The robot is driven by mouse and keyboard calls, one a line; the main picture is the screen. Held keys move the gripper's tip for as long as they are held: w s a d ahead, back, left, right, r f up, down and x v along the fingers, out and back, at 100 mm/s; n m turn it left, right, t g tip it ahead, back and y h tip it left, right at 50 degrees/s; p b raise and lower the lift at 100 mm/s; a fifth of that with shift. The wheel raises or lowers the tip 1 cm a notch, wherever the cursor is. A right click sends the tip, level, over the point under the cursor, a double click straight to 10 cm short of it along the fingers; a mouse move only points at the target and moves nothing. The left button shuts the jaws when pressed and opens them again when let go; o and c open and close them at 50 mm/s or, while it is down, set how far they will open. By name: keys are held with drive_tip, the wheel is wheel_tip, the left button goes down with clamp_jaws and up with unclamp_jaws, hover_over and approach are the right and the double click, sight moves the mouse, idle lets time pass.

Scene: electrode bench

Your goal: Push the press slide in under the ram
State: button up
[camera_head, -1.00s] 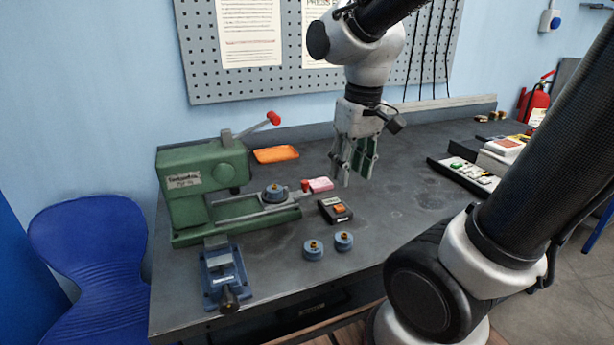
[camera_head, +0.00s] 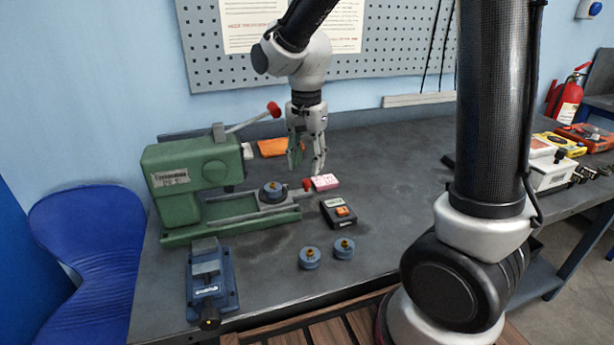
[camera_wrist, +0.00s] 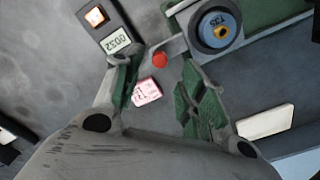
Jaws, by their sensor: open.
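The green press (camera_head: 185,205) stands at the left of the bench with its lever raised. Its slide (camera_head: 245,213) sticks out to the right, bearing a blue round die (camera_head: 273,190) that sits right of the press head, not beneath it. A red knob (camera_head: 306,185) is at the slide's outer end. My gripper (camera_head: 307,171) is open and empty, pointing down close above and behind the knob. In the wrist view the red knob (camera_wrist: 159,60) appears between the open fingers, and the die (camera_wrist: 217,29) lies beyond the right finger. I cannot tell whether a finger touches the knob.
A pink block (camera_head: 325,182) lies right beside the knob, and a black device (camera_head: 338,212) sits in front of it. Two blue dies (camera_head: 310,258) and a blue vise (camera_head: 211,283) are nearer the front edge. The bench's right middle is clear.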

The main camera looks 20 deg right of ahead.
sight(306, 180)
drive_tip(key=shift+f, duration=2.4)
clamp_jaws()
